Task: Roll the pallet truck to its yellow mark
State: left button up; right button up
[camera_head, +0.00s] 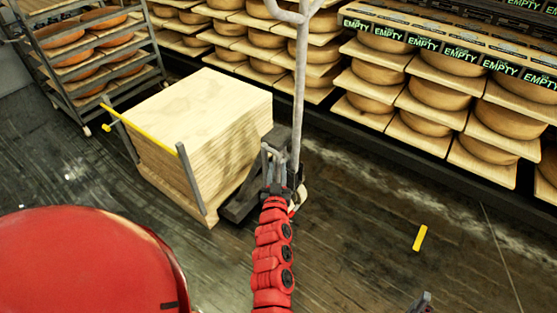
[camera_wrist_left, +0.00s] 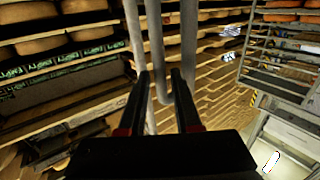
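The pallet truck (camera_head: 239,205) stands at the centre of the head view, loaded with a stack of pale boards (camera_head: 215,110). Its grey handle (camera_head: 299,90) rises upright to a loop at the top edge. My left gripper (camera_head: 274,153) is beside the handle's lower part. In the left wrist view its two dark fingers (camera_wrist_left: 160,88) are apart, with grey tubing between and beyond them; contact is unclear. The yellow mark (camera_head: 420,237) lies on the floor to the right. Only a dark tip, probably my right gripper (camera_head: 424,301), shows at the bottom edge.
Shelves of cheese wheels (camera_head: 440,95) with "EMPTY" labels run along the back and right. A metal rack (camera_head: 92,62) with wheels of cheese stands at upper left. A yellow-topped bar (camera_head: 145,134) is left of the stack. The floor between truck and mark looks clear.

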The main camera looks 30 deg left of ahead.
pick_arm(q)
jog(key=x, duration=0.5)
jog(key=shift+w+a+b, duration=0.15)
jog(key=shift+w+b, duration=0.15)
jog(key=shift+b, duration=0.1)
grip_shut()
dwell(1.0)
